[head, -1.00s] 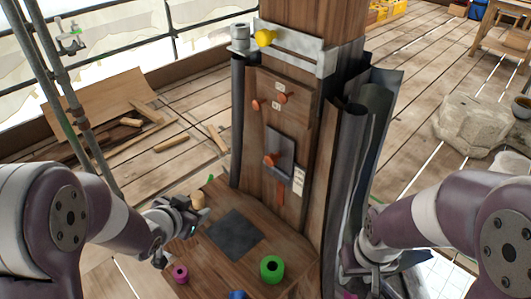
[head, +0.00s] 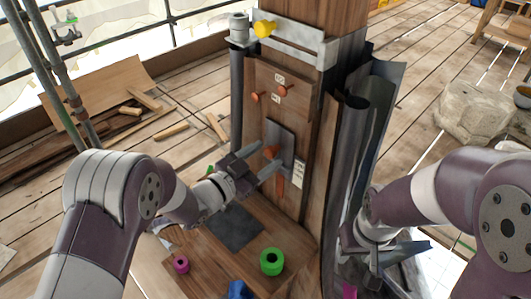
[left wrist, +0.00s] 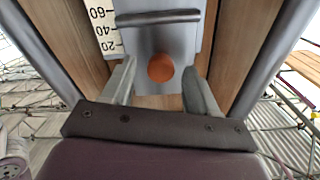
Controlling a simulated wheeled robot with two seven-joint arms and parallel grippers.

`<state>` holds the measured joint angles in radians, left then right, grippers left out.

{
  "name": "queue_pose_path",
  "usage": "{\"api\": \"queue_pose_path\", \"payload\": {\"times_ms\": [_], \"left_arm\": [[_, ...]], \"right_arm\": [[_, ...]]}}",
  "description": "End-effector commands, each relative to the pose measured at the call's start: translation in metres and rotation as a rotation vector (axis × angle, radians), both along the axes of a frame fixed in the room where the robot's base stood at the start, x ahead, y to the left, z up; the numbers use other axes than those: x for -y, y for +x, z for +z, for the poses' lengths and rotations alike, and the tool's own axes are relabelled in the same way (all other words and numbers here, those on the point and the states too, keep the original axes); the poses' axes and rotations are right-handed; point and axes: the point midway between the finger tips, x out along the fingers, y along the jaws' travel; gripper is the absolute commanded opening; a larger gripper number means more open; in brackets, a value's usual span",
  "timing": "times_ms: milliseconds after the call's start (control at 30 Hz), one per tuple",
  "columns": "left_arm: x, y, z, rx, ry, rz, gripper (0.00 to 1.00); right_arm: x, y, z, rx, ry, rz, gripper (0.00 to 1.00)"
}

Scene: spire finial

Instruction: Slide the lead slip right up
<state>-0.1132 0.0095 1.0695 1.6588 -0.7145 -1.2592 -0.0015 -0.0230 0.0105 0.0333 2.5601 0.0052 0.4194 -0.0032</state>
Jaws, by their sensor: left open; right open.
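The lead slip is a grey plate (head: 281,136) on the front of the wooden post, with an orange knob (head: 271,152) on its lower part. In the left wrist view the plate (left wrist: 158,42) fills the upper middle, and the knob (left wrist: 161,68) lies ahead, between the finger lines. My left gripper (head: 263,160) is open, its fingers pointing at the post around the knob's height. In the left wrist view the fingers (left wrist: 160,88) stand apart on either side of the knob, not closed on it. My right gripper (head: 392,258) is open and empty, low at the right.
A scale card (head: 299,173) is beside the plate. Two orange pegs (head: 283,91) sit above it. A yellow knob (head: 265,28) is on the metal collar. Green (head: 271,261) and magenta (head: 181,264) rings lie on the wooden ledge (head: 205,262). Dark rolled sheets (head: 352,140) flank the post.

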Motion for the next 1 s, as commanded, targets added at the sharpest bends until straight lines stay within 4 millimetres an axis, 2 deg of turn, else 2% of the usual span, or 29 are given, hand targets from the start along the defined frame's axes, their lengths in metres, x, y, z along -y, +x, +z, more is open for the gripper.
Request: {"api": "queue_pose_path", "payload": {"times_ms": [133, 367, 400, 567, 600, 767, 1000], "left_arm": [[0.007, 0.007, 0.0, -0.001, 0.0, 0.0, 0.58], [0.008, 0.008, 0.0, -0.001, 0.0, 0.001, 0.58], [0.008, 0.008, 0.0, -0.001, 0.0, 0.001, 0.55], [0.008, 0.008, 0.0, -0.001, 0.0, 0.001, 0.03], [0.008, 0.008, 0.0, -0.001, 0.0, 0.001, 0.0], [0.008, 0.008, 0.005, 0.0, 0.0, 0.001, 0.0], [0.007, 0.009, 0.048, 0.005, -0.001, 0.002, 0.0]], "right_arm": [[0.0, 0.0, 0.002, 0.0, 0.0, 0.0, 0.43], [0.0, 0.0, 0.001, 0.0, 0.0, 0.0, 0.43], [0.0, 0.0, 0.001, 0.0, 0.0, 0.0, 0.43], [0.0, 0.0, 0.001, 0.0, 0.0, 0.0, 0.43], [0.0, 0.0, 0.001, 0.0, 0.0, 0.0, 0.43], [0.0, 0.0, 0.005, 0.0, 0.0, 0.0, 0.43], [0.0, 0.0, 0.031, 0.0, 0.0, 0.0, 0.43]]}}
